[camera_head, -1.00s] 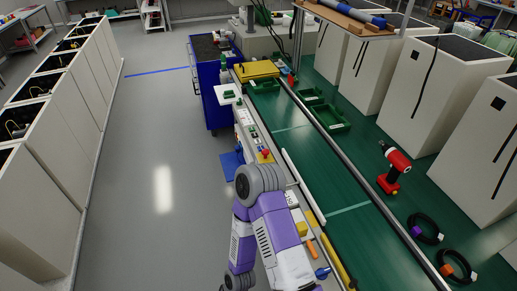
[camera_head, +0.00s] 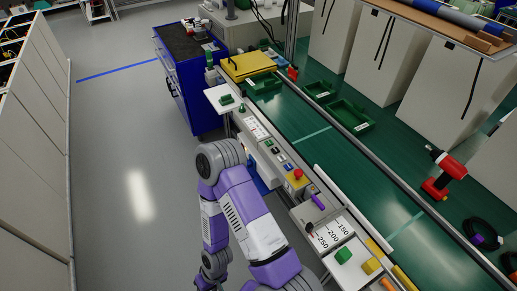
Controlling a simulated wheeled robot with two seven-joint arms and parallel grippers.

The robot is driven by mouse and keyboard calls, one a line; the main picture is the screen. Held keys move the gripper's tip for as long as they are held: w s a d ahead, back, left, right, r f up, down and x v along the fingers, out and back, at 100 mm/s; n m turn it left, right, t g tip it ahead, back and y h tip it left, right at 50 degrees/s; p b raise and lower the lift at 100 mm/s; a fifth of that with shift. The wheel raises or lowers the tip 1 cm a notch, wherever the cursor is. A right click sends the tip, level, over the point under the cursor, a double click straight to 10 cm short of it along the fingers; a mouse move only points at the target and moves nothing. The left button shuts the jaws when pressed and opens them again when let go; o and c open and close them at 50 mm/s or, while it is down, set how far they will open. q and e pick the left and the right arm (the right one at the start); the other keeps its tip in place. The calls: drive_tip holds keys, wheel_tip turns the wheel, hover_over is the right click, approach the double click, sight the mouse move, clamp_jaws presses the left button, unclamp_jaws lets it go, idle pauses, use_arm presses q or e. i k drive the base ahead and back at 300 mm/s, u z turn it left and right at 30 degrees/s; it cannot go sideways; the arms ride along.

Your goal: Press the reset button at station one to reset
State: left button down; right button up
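A long grey control panel (camera_head: 252,127) runs along the left edge of the green conveyor. It carries small buttons, and a red mushroom-shaped button (camera_head: 298,175) on a yellow base stands near its lower end. Which button is the reset button cannot be read at this size. My purple and white arm (camera_head: 240,210) bends at a grey joint left of the panel, and its forearm runs down to the bottom edge. No gripper fingers show in this view.
The green conveyor (camera_head: 285,105) has green trays (camera_head: 350,116) on it. A yellow case (camera_head: 248,66) lies at the far end, near a blue tool cabinet (camera_head: 180,85). A red drill (camera_head: 446,174) stands at right. The grey floor at left is open.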

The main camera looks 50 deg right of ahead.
sight(289, 166)
drive_tip(key=i, duration=0.85)
drive_tip(key=z, duration=3.45)
